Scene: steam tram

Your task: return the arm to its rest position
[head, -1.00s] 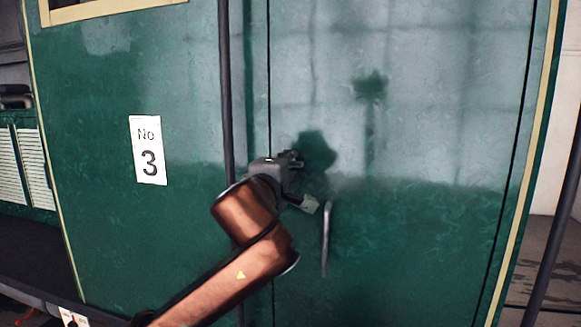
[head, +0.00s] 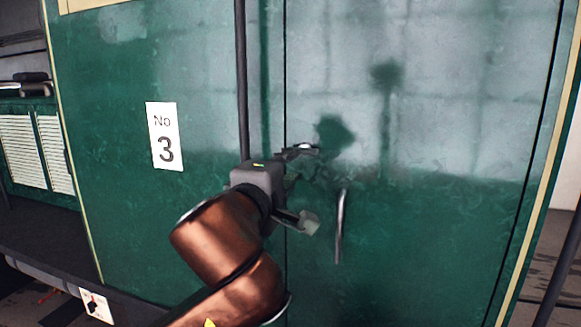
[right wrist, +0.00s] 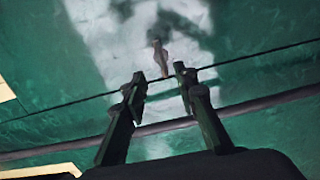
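My right gripper (head: 307,187) is in the middle of the head view, in front of the green tram door. Its two fingers are spread apart with nothing between them. A thin metal door handle (head: 341,225) stands upright just to the right of the lower fingertip, with a gap in the picture. In the right wrist view the gripper (right wrist: 160,75) is also open, with a small brownish part (right wrist: 160,57) beyond its fingertips; I cannot tell whether it is the handle. The copper-coloured arm is bent, rising from the bottom. My left gripper is not in view.
The green tram wall (head: 110,200) carries a white "No 3" plate (head: 164,136). A dark vertical pole (head: 242,80) stands behind the gripper, left of the door seam. A dark ledge (head: 60,275) runs along the lower left. Another dark pole (head: 561,260) is at the far right.

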